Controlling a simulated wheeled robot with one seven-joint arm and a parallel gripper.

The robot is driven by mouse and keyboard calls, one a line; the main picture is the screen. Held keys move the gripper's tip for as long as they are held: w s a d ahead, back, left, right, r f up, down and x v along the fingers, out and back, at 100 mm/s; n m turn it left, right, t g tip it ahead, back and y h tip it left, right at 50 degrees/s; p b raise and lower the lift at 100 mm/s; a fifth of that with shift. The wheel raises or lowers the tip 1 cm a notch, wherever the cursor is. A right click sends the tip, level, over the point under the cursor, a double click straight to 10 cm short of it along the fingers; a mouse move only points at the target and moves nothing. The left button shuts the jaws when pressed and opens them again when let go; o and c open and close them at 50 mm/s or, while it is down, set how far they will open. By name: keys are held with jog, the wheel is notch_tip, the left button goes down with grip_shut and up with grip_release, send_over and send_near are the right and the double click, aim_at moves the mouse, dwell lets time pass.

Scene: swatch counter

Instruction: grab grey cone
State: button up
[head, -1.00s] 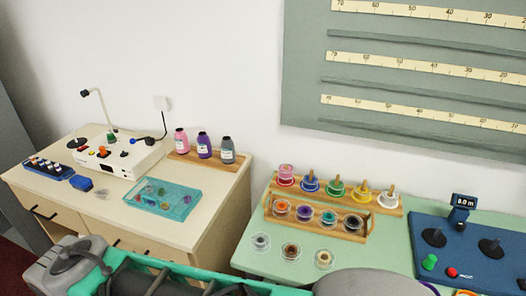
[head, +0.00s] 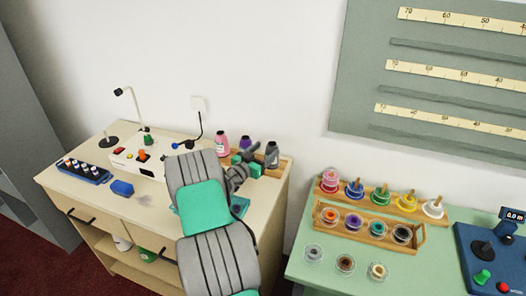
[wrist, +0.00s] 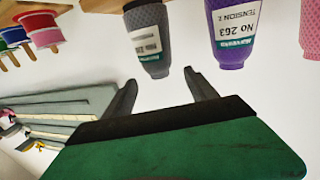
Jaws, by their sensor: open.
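The grey cone (head: 272,156) stands at the right end of a row of thread cones on the wooden board at the back of the left desk. In the wrist view, the grey cone (wrist: 148,32) appears upside down, with a label on its side, just beyond my fingertips. My gripper (wrist: 163,84) is open and empty, its two fingers spread. The cone lines up with the gap between them, nearer the left finger, and looks untouched. In the head view, my gripper (head: 247,166) is low in front of the purple and grey cones and partly hides them.
The purple cone (head: 245,142) stands close beside the grey one; the pink cone (head: 221,146) is farther left. My arm covers most of the teal tray (head: 241,207). A white device (head: 135,165) sits left. Spools (head: 381,195) fill a wooden rack on the green table.

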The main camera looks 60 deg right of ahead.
aim_at(274, 143)
jog(key=d+p, duration=0.1)
jog(key=d, duration=0.1)
jog(key=d+p, duration=0.1)
jog(key=d, duration=0.2)
jog(key=s+d+p, duration=0.1)
jog(key=d, duration=0.1)
jog(key=shift+d, duration=0.15)
jog(key=shift+d+f, duration=0.15)
jog(key=shift+d, duration=0.3)
jog(key=shift+w, duration=0.1)
jog(key=shift+c, duration=0.4)
grip_shut()
